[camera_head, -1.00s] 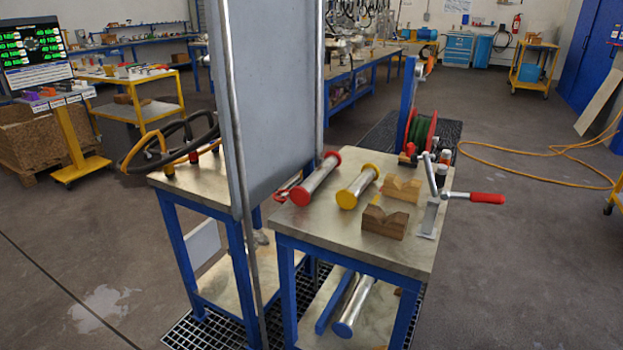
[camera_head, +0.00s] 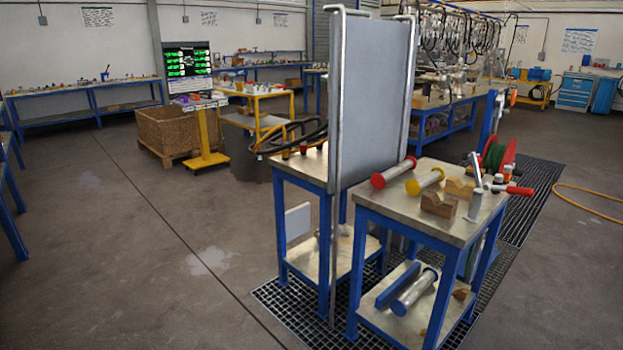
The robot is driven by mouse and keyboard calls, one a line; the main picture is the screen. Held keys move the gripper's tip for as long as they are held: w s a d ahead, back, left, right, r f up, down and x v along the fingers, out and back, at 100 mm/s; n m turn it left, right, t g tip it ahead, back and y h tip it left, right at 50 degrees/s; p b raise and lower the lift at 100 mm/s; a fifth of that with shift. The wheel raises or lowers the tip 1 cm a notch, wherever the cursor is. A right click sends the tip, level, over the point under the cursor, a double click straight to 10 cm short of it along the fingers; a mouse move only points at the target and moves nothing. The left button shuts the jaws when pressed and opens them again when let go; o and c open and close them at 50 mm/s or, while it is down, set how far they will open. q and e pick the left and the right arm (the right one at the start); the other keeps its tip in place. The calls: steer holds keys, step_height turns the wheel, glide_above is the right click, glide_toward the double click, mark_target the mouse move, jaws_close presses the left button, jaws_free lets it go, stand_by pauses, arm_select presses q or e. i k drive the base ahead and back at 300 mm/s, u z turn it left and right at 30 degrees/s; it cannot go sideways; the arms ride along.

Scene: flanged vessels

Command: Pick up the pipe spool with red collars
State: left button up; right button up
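The pipe spool with red collars (camera_head: 393,172) lies on the top of the right workbench (camera_head: 406,198), close to the grey panel. It is a silver tube with a red disc at each end; the near red collar faces me. A similar spool with yellow collars (camera_head: 424,182) lies just to its right, apart from it. Neither of my grippers shows in the view.
A tall grey panel (camera_head: 370,95) stands between the two benches. Wooden V-blocks (camera_head: 438,204) and a red-handled clamp (camera_head: 511,189) sit right of the spools. Open floor (camera_head: 130,240) lies at left.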

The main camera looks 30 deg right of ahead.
mark_target(379, 181)
steer(key=u, duration=0.3)
steer(key=i, duration=0.9)
steer(key=z, duration=0.5)
steer(key=i, duration=2)
steer(key=z, duration=1.9)
steer(key=i, duration=0.8)
steer(key=z, duration=0.65)
